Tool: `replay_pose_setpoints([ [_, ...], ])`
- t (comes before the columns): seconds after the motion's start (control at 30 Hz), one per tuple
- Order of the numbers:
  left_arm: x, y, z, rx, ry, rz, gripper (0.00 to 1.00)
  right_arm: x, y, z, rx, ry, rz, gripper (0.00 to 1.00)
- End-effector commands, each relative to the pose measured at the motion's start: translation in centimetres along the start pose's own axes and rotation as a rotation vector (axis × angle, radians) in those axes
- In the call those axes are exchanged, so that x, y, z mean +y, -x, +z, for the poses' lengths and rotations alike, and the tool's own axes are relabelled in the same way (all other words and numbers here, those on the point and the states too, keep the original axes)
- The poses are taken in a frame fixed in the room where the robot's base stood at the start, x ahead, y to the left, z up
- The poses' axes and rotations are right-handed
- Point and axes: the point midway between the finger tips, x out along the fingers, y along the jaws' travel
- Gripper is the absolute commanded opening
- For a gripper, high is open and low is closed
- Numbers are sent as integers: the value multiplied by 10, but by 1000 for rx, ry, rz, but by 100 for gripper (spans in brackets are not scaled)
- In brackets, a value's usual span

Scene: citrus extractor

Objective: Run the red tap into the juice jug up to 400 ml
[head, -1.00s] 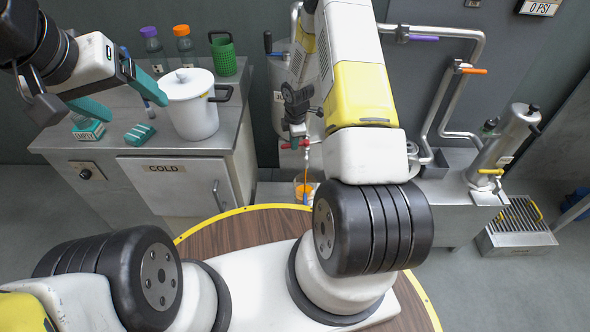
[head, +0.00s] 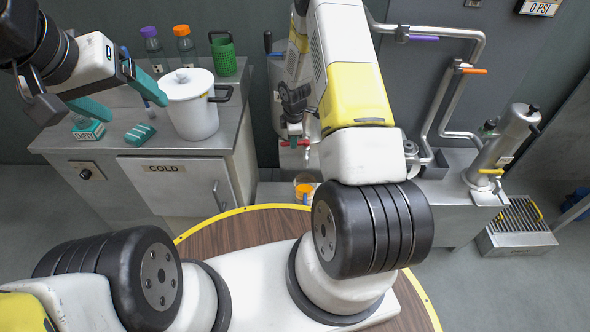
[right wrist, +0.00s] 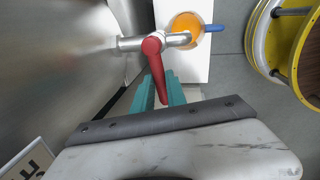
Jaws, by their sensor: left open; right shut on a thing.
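The red tap (right wrist: 153,48) has a red lever that lies between the teal fingers of my right gripper (right wrist: 160,94), which is shut on it in the right wrist view. In the head view the red tap (head: 294,143) shows below my right wrist; the fingers are hard to make out there. The juice jug (head: 304,188) stands below the spout with orange juice in it. From above, the jug (right wrist: 186,30) shows a blue handle; its level marks cannot be read. No stream shows. My left gripper (head: 122,98) is open and empty above the counter.
A steel cylinder with a yellow lever (head: 505,145) stands at the right, by a drain grate (head: 518,220).

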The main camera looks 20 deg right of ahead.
Motion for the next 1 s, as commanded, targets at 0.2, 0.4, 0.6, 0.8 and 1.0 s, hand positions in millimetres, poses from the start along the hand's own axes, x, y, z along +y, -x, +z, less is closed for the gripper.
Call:
replay_pose_setpoints([
  [0.2,0,0,0,0,0,0,80,4,-1,0,-21,-100,-1,35],
  [0.4,0,0,0,0,0,0,80,5,-1,0,-20,-98,-1,42],
  [0.6,0,0,0,0,0,0,80,5,-1,-2,-19,-96,0,42],
  [0.8,0,0,0,0,0,0,80,5,-1,-14,-19,-94,0,42],
  [1.0,0,0,0,0,0,0,80,5,-1,-26,-19,-95,0,42],
])
